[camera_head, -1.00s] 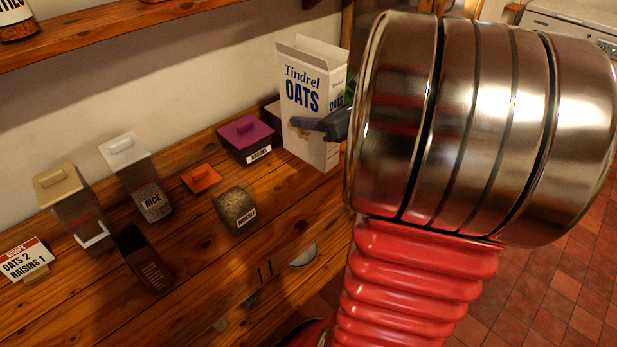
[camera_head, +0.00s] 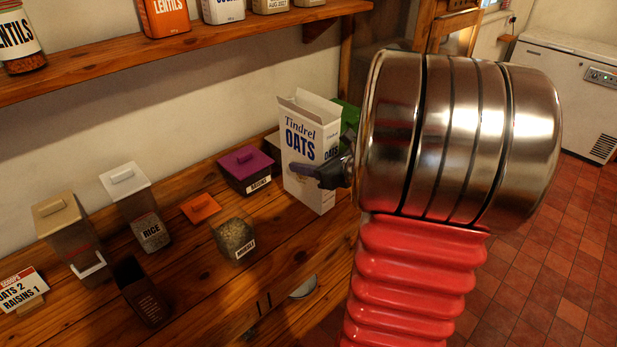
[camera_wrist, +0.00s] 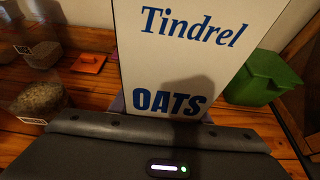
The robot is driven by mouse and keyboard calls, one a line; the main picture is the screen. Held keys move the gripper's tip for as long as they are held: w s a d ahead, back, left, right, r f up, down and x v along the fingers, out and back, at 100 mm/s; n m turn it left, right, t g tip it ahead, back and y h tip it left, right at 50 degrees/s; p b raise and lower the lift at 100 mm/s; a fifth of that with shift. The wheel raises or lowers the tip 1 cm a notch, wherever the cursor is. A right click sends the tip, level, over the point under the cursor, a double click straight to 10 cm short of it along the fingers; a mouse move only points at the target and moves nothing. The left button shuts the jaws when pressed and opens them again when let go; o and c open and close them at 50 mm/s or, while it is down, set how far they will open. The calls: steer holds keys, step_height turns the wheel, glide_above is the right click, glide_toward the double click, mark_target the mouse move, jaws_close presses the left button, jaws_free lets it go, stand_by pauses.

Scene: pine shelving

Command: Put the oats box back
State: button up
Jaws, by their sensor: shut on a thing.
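The oats box (camera_head: 311,140) is a white carton with blue lettering and open top flaps. It stands roughly upright in my gripper (camera_head: 318,174) near the right end of the wooden worktop (camera_head: 215,285). The gripper is shut on it low on the printed face. In the wrist view the oats box (camera_wrist: 195,60) fills the upper middle and hides most of the fingers. I cannot tell whether its base touches the worktop.
A purple-lidded raisins container (camera_head: 246,170) is just left of the box, and a green bin (camera_head: 347,113) is behind it. A rice container (camera_head: 150,230), an orange lid (camera_head: 200,208) and a muesli container (camera_head: 234,238) stand further left. A shelf (camera_head: 180,48) with lentils packets runs above.

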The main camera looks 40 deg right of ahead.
steer(key=shift+f, duration=0.2)
steer(key=shift+f, duration=1.85)
steer(key=o, duration=1.2)
steer(key=shift+c, duration=0.2)
steer(key=shift+s+d+r, duration=0.1)
steer(key=shift+s+r, duration=0.2)
steer(key=shift+s, duration=0.3)
steer(key=v, duration=1)
steer(key=shift+s, duration=0.3)
